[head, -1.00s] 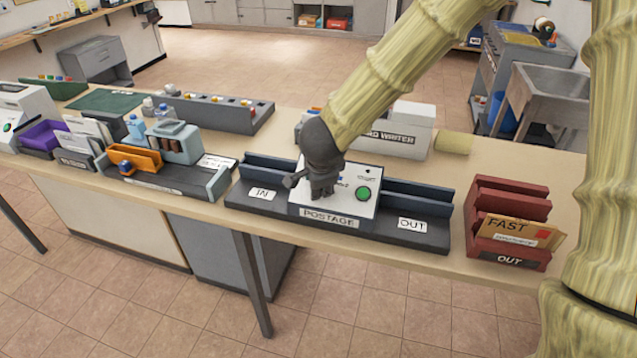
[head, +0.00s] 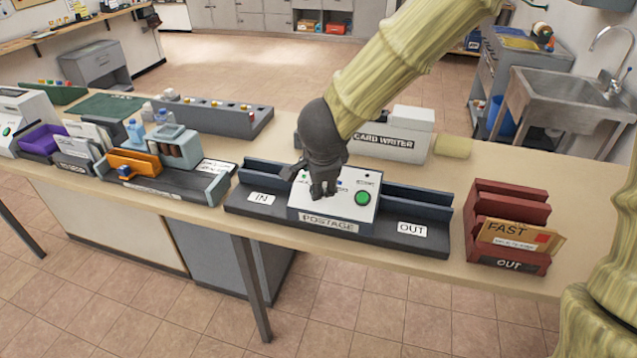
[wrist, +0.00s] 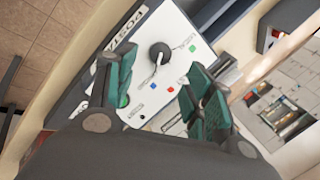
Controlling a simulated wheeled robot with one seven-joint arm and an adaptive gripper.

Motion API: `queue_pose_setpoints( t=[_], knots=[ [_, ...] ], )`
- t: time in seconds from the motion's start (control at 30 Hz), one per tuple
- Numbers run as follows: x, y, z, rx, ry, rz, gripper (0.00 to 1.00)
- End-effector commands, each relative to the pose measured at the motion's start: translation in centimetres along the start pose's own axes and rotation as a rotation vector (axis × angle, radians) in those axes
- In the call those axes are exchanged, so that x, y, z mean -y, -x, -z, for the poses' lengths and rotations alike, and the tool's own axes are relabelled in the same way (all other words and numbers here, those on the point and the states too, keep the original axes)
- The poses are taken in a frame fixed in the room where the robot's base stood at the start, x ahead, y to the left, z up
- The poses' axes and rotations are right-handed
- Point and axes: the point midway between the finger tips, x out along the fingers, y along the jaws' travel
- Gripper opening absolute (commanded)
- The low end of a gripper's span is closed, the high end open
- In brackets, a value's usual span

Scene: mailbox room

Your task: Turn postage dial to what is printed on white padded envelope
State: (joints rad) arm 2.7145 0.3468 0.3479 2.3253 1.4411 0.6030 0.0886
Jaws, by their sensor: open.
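The postage machine (head: 330,226) stands on the counter with a white sloped top, a green button (head: 362,198) and IN and OUT labels at its sides. My gripper (head: 322,192) is over the left part of that top and hides the dial in the head view. In the wrist view the dial (wrist: 160,53) is a dark round knob with a pale pointer, with small coloured marks around it. My gripper (wrist: 158,78) is open and empty, its teal fingers either side of the view, apart from the knob. I cannot make out a white padded envelope for certain.
A red OUT rack (head: 508,220) with a brown FAST envelope (head: 515,236) stands at the right. The card writer (head: 392,142) is behind the machine. A grey holder with an orange part (head: 135,163) and pale envelopes (head: 90,135) are at the left.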

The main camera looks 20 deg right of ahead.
Motion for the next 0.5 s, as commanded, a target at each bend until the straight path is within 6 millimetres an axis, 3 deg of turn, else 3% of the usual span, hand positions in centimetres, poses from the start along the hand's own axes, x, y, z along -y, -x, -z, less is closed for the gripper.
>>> queue_pose_setpoints(
  t=[0.3, 0.5],
  knots=[
    [0.1, 4.1, 0.0, 0.001, -0.001, 0.002, 0.52],
    [0.0, 5.2, 0.0, 0.0, 0.0, 0.001, 0.52]
  ],
)
